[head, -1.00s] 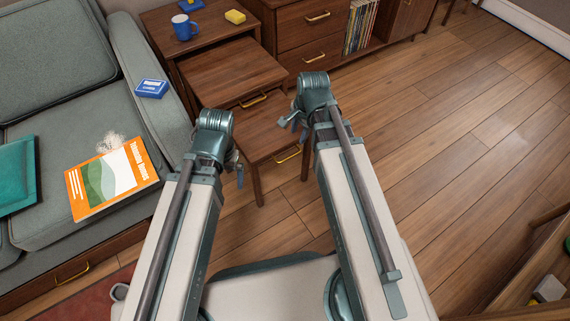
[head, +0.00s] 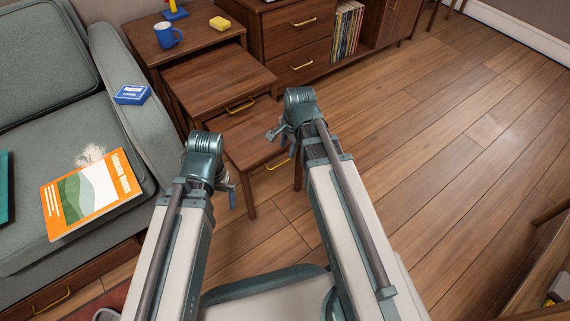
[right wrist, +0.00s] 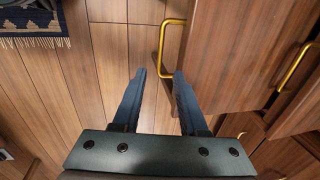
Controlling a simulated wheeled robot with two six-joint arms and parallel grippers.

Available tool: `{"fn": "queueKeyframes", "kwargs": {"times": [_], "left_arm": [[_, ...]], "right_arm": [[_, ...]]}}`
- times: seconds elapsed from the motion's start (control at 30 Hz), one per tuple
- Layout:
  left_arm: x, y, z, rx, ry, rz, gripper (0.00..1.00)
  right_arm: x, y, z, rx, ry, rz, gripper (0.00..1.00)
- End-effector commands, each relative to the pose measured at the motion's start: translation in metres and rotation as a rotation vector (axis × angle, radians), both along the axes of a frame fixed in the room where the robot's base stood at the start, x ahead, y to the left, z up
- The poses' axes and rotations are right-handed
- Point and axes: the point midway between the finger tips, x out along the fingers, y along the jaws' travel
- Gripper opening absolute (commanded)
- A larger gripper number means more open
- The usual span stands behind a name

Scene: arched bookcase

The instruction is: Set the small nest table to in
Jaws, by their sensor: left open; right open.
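The small nest table (head: 248,142) is the lowest and front-most of three nested brown wooden tables, sticking out in front of the middle table (head: 213,77). Its gold handle (head: 278,163) is on its front edge. My right gripper (head: 280,131) is over this table's right part in the head view, partly hiding it. In the right wrist view my right gripper (right wrist: 160,73) is open and empty, its fingertips close to the small table's gold handle (right wrist: 165,50); I cannot tell whether they touch. My left gripper (head: 229,190) is open and empty, in front of the small table's left side.
A grey sofa (head: 123,65) with a blue box (head: 132,95) and an orange book (head: 90,193) is left. A record cabinet (head: 302,50) stands behind. Floor on the right is clear.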

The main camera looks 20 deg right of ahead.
Motion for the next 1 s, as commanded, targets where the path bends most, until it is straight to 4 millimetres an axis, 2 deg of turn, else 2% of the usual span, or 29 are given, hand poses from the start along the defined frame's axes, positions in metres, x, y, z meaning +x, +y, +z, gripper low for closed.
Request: {"fn": "queueKeyframes", "kwargs": {"times": [0.03, 0.3, 0.5, 0.87, 0.9, 1.0], "left_arm": [[0.000, 0.000, -0.015, 0.000, 0.000, 0.002, 1.00], [0.000, 0.000, -0.054, 0.000, -0.001, 0.012, 1.00], [0.000, 0.000, -0.074, 0.000, -0.002, 0.014, 1.00], [0.000, 0.000, -0.077, 0.000, -0.003, 0.015, 1.00], [0.000, 0.000, -0.077, 0.000, -0.003, 0.015, 1.00], [0.000, 0.000, -0.077, 0.000, -0.003, 0.015, 1.00]], "right_arm": [[0.002, 0.001, -0.015, 0.000, 0.000, 0.000, 0.42], [0.009, 0.003, -0.054, 0.000, 0.000, 0.000, 0.42], [0.013, 0.005, -0.074, 0.000, 0.000, 0.000, 0.42], [0.014, 0.005, -0.077, 0.000, 0.000, 0.000, 0.42], [0.014, 0.005, -0.077, 0.000, 0.000, 0.000, 0.40], [0.014, 0.005, -0.077, 0.000, 0.000, 0.000, 0.22]]}}
